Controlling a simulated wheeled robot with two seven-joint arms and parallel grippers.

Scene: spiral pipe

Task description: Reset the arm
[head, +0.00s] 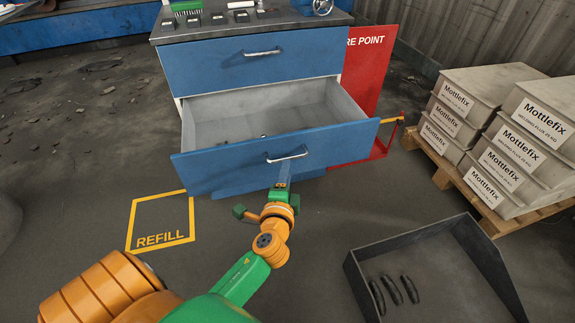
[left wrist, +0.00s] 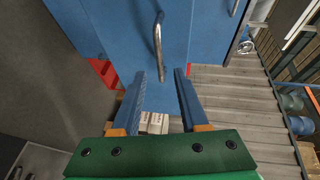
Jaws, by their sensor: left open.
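My left arm reaches from the bottom left of the head view toward the blue cabinet. My left gripper (head: 284,172) is just in front of the pulled-out lower drawer (head: 225,165), close to its metal handle (head: 287,154). In the left wrist view my left gripper (left wrist: 160,74) has its two blue fingers apart with nothing between them. The handle (left wrist: 158,45) stands beyond the fingertips on the blue drawer front; I cannot tell whether they touch it. My right gripper is not in view.
The upper drawer (head: 250,66) is shut. A dark open tray (head: 430,262) with several dark curved pieces lies on the floor at the lower right. Mottlefix boxes (head: 512,150) stand on a pallet at the right. The yellow REFILL square (head: 160,213) on the floor is empty.

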